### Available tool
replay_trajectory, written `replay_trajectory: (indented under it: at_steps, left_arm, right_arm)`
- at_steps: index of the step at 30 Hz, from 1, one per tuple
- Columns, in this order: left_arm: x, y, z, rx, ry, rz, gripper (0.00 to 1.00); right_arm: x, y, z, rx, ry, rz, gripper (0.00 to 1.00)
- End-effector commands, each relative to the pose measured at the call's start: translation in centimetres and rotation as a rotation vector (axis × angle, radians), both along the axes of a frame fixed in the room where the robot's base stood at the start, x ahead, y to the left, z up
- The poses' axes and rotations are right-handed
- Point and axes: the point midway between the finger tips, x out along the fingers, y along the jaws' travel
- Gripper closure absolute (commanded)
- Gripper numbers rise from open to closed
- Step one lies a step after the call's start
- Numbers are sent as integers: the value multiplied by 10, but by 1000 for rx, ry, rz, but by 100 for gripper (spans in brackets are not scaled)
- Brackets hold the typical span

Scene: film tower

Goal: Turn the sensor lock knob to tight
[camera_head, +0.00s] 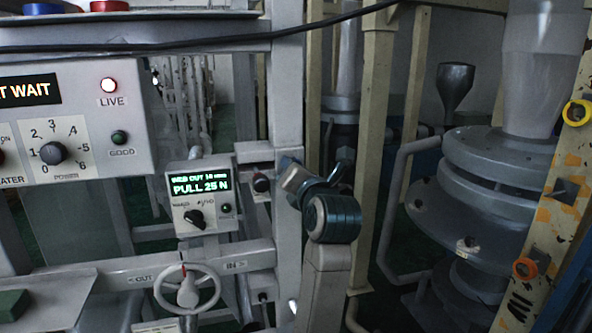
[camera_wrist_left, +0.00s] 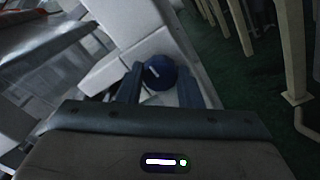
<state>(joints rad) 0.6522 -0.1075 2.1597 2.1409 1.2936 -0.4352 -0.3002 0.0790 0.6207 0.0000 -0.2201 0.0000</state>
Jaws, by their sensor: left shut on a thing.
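A round dark knob (camera_head: 261,184) sits on a small bracket beside the display box, left of the grey upright. In the left wrist view a dark blue round knob (camera_wrist_left: 160,72) with a short white mark lies between my two fingers. My left gripper (camera_head: 279,181) reaches to the bracket from the right and is shut on the knob; in the head view its fingertips are hard to make out. In the left wrist view the gripper (camera_wrist_left: 158,86) has one finger on each side of the knob. The knob's lettering cannot be read. My right gripper is not in view.
The display box (camera_head: 202,198) reads "PULL 25 N" and has its own black knob. A handwheel (camera_head: 187,289) is below it. A control panel (camera_head: 75,120) with a lit LIVE lamp is at left. Cream posts (camera_head: 376,150) and a grey flanged machine (camera_head: 490,190) stand at right.

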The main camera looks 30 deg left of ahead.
Motion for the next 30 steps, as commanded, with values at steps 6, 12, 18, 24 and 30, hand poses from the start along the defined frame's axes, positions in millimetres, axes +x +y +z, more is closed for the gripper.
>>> replay_trajectory:
  at_steps: [6, 12, 18, 24, 30]
  left_arm:
    - [0, 0, 1, 134, 151, -1, 91]
    - [0, 0, 1, 255, 292, -2, 91]
    - [0, 0, 1, 359, 415, 0, 91]
    - [0, 0, 1, 436, 505, 0, 91]
    - [0, 0, 1, 482, 560, 0, 91]
  right_arm:
    - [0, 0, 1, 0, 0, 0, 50]
    - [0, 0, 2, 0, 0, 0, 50]
    - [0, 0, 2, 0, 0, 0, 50]
    - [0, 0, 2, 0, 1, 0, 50]
    - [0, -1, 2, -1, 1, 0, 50]
